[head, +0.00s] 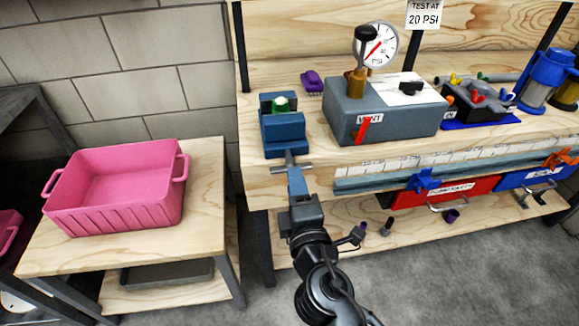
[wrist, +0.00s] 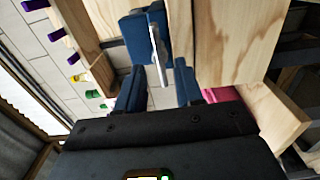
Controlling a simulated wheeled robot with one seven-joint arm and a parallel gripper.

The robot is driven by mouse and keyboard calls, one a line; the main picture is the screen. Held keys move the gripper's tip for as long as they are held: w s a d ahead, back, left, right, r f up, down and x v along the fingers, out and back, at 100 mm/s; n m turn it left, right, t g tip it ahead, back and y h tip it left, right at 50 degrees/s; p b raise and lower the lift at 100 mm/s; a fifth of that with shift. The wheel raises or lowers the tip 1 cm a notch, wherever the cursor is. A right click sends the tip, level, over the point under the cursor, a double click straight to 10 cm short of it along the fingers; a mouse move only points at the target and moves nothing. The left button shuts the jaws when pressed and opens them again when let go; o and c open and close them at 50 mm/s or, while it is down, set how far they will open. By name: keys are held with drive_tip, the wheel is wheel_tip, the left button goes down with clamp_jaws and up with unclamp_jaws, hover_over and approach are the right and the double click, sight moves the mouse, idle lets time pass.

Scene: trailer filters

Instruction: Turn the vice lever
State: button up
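The blue vice (head: 284,134) is at the front left edge of the workbench, with a green piece (head: 281,104) between its jaws. Its silver lever (head: 291,167) sticks out at the front, lying roughly crosswise in the head view. My gripper (head: 294,176) is right in front of the lever. In the wrist view, the blue fingers of my gripper (wrist: 160,76) are apart, and the lever (wrist: 157,52) reaches down between them in the picture. Gaps show on both sides of the bar. The vice body (wrist: 139,28) is just beyond. Whether a finger touches the lever I cannot tell.
A pink bin (head: 115,190) stands on a low wooden table to the left. A grey test box (head: 385,113) with a gauge (head: 377,45) stands right of the vice, with a purple part (head: 312,81) behind. Red (head: 446,192) and blue bins hang below the bench edge.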

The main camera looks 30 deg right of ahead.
sight(291, 166)
drive_tip(key=shift+p+x, duration=0.3)
drive_tip(key=shift+x, duration=2.4)
drive_tip(key=shift+c, duration=0.4)
clamp_jaws()
